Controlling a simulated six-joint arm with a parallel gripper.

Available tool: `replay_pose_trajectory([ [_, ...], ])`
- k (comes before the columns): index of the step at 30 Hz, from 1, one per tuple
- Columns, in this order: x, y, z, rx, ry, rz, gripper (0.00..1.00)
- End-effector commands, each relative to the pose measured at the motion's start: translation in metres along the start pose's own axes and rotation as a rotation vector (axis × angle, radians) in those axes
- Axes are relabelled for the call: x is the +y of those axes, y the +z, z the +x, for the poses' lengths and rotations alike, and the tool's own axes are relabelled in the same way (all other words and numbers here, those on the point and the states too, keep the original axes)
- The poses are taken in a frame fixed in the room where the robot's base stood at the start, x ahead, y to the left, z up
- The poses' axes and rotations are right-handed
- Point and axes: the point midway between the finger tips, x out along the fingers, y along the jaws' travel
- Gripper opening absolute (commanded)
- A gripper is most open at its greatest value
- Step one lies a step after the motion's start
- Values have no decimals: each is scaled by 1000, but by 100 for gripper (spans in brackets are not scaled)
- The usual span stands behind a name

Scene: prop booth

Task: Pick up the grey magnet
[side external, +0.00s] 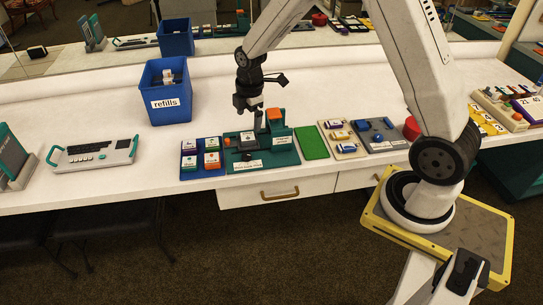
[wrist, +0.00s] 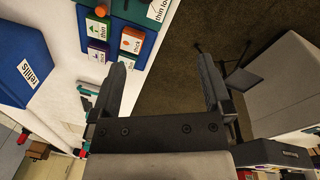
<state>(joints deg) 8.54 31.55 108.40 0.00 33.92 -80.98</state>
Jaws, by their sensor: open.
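A grey block (side external: 248,140), which looks like the grey magnet, sits on the dark teal board (side external: 285,160) near the middle of the counter. It is small in the side view, and I cannot make it out in the wrist view. My gripper (side external: 258,106) hangs above the board, close to the block and apart from it. In the wrist view, my gripper's two fingers (wrist: 165,75) are spread wide with nothing between them.
A blue tray (side external: 184,176) with several labelled blocks lies left of the board. The blue refills bin (side external: 170,103) stands behind it. A green pad (side external: 311,142), a tan board (side external: 354,154) and a red round thing (side external: 411,128) stand to the right.

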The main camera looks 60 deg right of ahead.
Motion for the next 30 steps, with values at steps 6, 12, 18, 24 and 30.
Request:
replay_pose_trajectory([
  [6,31,12,24,-3,-30,-275,100],
  [12,55,25,46,2,-55,-531,100],
  [18,76,39,71,17,-80,-784,100],
  [24,89,51,91,33,-97,-988,100],
  [30,95,56,99,42,-104,-1084,100],
])
